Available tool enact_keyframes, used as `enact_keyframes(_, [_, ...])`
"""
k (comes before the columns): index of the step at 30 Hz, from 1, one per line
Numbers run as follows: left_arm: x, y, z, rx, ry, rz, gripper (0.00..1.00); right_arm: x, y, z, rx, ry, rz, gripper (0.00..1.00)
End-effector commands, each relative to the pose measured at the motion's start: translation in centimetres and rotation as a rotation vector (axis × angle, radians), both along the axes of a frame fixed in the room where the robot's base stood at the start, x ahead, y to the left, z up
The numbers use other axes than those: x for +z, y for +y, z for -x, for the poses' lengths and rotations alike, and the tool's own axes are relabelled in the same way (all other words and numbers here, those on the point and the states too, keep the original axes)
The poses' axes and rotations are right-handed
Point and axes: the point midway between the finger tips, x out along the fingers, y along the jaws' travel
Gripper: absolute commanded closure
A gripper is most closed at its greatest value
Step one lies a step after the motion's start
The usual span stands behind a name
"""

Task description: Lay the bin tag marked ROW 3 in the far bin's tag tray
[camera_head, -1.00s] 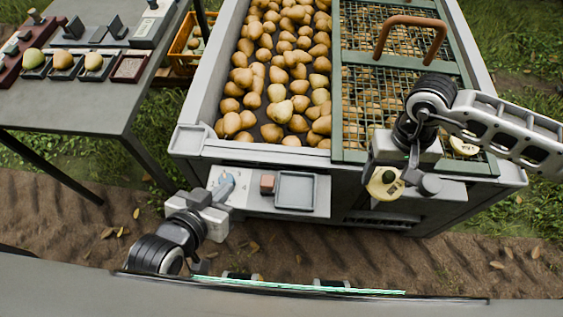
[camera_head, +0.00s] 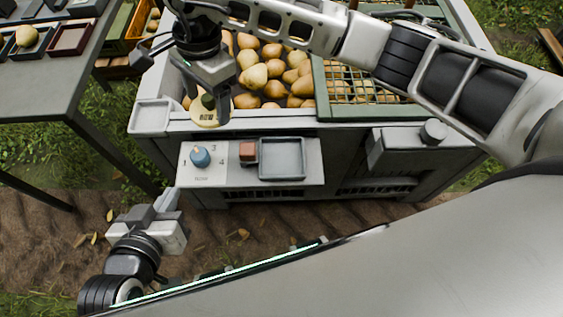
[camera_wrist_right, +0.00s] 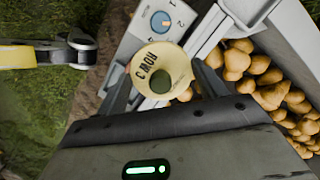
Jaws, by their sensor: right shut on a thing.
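My right gripper (camera_head: 208,108) is shut on a round cream bin tag (camera_head: 204,117), above the near left part of the pear bin. In the right wrist view the tag (camera_wrist_right: 148,62) has upside-down dark lettering that seems to read ROW 3, and a dark round knob. A grey recessed tray (camera_head: 302,160) on the front shelf is also empty. My left gripper (camera_head: 168,203) is low, in front of the bin; its jaw opening is unclear.
A green mesh lid (camera_head: 350,88) covers the bin's right part. A grey table (camera_head: 45,85) with small trays stands at left.

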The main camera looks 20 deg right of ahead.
Motion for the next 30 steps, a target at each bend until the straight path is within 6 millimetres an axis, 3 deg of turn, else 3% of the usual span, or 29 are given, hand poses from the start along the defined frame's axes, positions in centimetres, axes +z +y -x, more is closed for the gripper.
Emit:
enact_keyframes(4, [0.3, 0.1, 0.2, -0.002, -0.003, -0.004, 1.00, -0.9, -1.7, 1.1, -0.026, 0.004, 0.002, 0.56])
enact_keyframes(11, [1.5, 0.4, 0.2, 0.005, -0.027, -0.008, 1.00, -3.4, -6.7, 4.0, -0.024, 0.004, 0.004, 0.56])
enact_keyframes(15, [1.4, 0.7, 0.2, 0.010, -0.030, -0.011, 1.00, -5.9, -9.0, 5.4, -0.023, 0.007, 0.004, 0.56])
enact_keyframes(21, [1.1, 0.7, 0.3, 0.011, -0.022, -0.010, 1.00, -8.4, -10.7, 6.4, -0.021, 0.001, 0.002, 0.56])
enact_keyframes(30, [0.9, 0.5, 0.1, 0.016, -0.020, -0.002, 1.00, -10.7, -11.7, 7.1, -0.021, 0.003, 0.001, 0.56])
